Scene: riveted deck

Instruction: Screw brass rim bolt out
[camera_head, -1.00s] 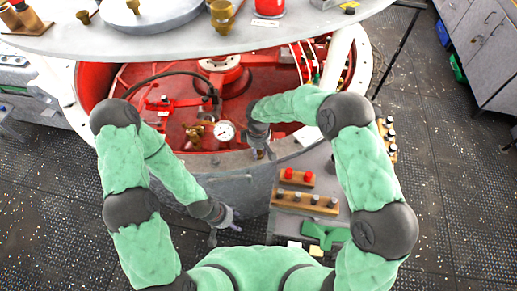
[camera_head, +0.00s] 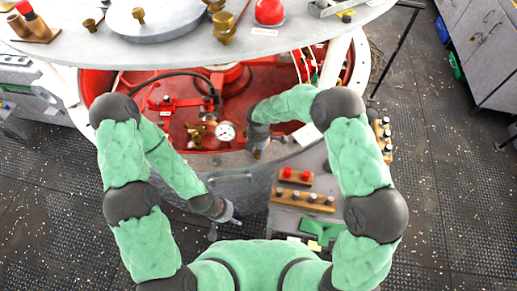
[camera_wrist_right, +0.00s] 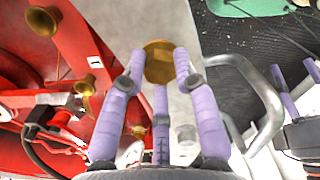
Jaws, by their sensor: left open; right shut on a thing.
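The brass rim bolt (camera_wrist_right: 158,62) shows its round head in the right wrist view, between the purple fingers of my right gripper (camera_wrist_right: 161,75). The fingers are closed around it, over the grey rim (camera_wrist_right: 205,18). In the head view my right gripper (camera_head: 257,150) is at the rim of the red-lined tub, and the bolt is hidden by it. My left gripper (camera_head: 232,221) is open and empty, low outside the tub's grey wall (camera_head: 245,190), apart from the bolt.
A pressure gauge (camera_head: 225,131) and brass valve fittings stand in the red tub. A white round top (camera_head: 80,47) with brass parts overhangs the back. Right of the tub are a wooden rack (camera_head: 305,199) and a green part (camera_head: 318,231). A metal handle (camera_wrist_right: 268,105) curves beside my right fingers.

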